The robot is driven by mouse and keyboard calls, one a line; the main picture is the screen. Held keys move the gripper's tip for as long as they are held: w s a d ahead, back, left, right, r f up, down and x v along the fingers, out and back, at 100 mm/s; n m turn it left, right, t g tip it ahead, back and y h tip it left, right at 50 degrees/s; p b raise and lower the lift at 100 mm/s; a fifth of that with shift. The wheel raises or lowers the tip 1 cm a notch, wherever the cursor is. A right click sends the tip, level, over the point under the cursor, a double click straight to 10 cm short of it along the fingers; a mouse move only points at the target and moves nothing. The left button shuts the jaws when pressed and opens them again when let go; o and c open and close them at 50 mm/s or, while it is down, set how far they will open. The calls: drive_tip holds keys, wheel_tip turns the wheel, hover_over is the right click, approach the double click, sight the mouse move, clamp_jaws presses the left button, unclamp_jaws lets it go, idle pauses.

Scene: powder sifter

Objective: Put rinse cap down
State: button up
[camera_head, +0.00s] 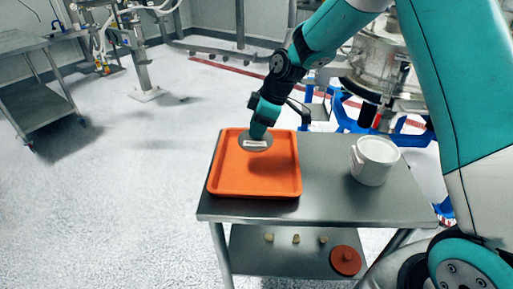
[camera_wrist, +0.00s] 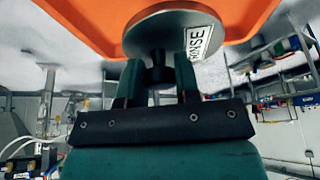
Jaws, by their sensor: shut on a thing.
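The rinse cap is a grey round disc (camera_head: 255,143) with a white label, seen over the back part of the orange tray (camera_head: 254,184). In the wrist view the same rinse cap (camera_wrist: 160,30) shows its label reading RINSE, and a dark stem runs from the disc to my gripper (camera_wrist: 157,76). My gripper is shut on that stem. The orange tray also fills the top of the wrist view (camera_wrist: 90,22). Whether the cap touches the tray or hangs just above it, I cannot tell. In the head view my fingers are hidden behind the disc and wrist.
The tray lies on the left half of a steel table (camera_head: 325,190). A white pot (camera_head: 374,160) stands at the right. Small tan pieces (camera_head: 296,239) and a red lid (camera_head: 345,260) are on the lower shelf. The sifter machine (camera_head: 380,60) stands behind. The tray's front is empty.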

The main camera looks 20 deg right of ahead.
wheel_tip(320, 180, down, 8)
drive_tip(key=shift+r+p, duration=0.1)
drive_tip(key=shift+p, duration=0.25)
drive_tip(key=shift+f, duration=0.2)
drive_tip(key=o, duration=1)
drive_tip(key=shift+r, duration=0.15)
